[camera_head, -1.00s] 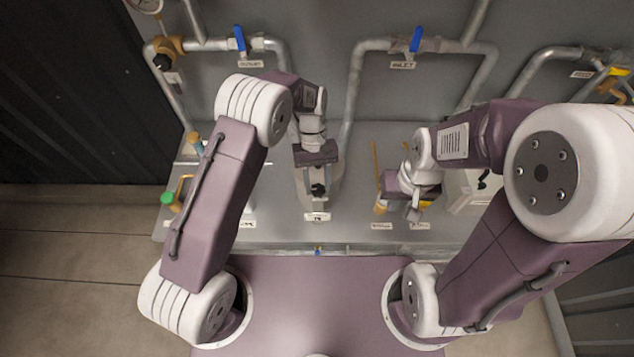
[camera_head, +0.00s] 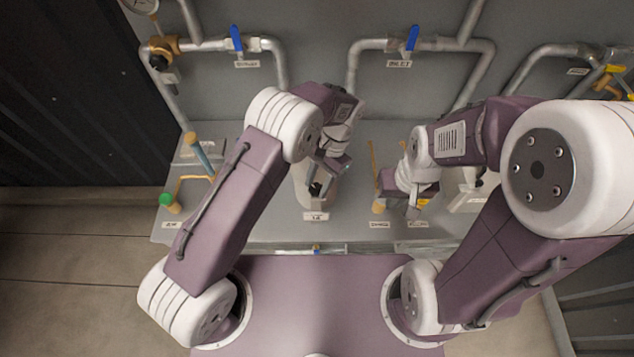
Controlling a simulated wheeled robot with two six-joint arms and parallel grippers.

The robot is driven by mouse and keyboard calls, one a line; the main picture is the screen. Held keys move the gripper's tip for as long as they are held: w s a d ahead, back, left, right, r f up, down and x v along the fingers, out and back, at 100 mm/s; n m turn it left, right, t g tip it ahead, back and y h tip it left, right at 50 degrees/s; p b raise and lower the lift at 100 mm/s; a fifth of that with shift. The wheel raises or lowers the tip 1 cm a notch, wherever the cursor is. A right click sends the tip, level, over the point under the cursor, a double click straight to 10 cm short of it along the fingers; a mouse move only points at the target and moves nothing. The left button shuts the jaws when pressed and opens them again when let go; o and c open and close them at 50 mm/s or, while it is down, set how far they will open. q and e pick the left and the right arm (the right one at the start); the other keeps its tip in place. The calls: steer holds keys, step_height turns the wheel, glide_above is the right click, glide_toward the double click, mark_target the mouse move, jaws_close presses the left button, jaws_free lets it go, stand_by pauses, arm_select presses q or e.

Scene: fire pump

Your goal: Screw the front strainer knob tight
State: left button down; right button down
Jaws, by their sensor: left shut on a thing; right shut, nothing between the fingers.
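The front strainer knob (camera_head: 316,188) is a small black knob on the front of the pale strainer body (camera_head: 319,204), near the middle of the bench. My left gripper (camera_head: 321,181) reaches down to it from above and is shut on it. The fingers and wrist hide part of the knob and most of the strainer's upper part. I cannot tell from here how far the knob sits into its thread. My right gripper (camera_head: 413,209) is shut and empty, low over the right part of the bench, apart from the strainer.
A small label (camera_head: 316,216) is in front of the strainer. A green-capped fitting (camera_head: 168,202) and a blue-handled tool (camera_head: 199,150) stand at the left. A wooden-handled tool (camera_head: 377,208) stands beside my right gripper. Pipes with blue valve levers (camera_head: 412,38) run along the back wall.

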arm_select(q)
steer(key=m+t, duration=0.1)
steer(key=m, duration=0.1)
steer(key=m+y, duration=0.1)
steer(key=m, duration=0.2)
steer(key=shift+s+d+t, duration=0.1)
steer(key=shift+s+t, duration=0.05)
steer(key=shift+t, duration=0.25)
steer(key=shift+m, duration=0.3)
steer(key=c, duration=0.9)
jaws_free()
steer(key=shift+o, duration=0.2)
steer(key=b+v, duration=0.2)
steer(key=v, duration=0.7)
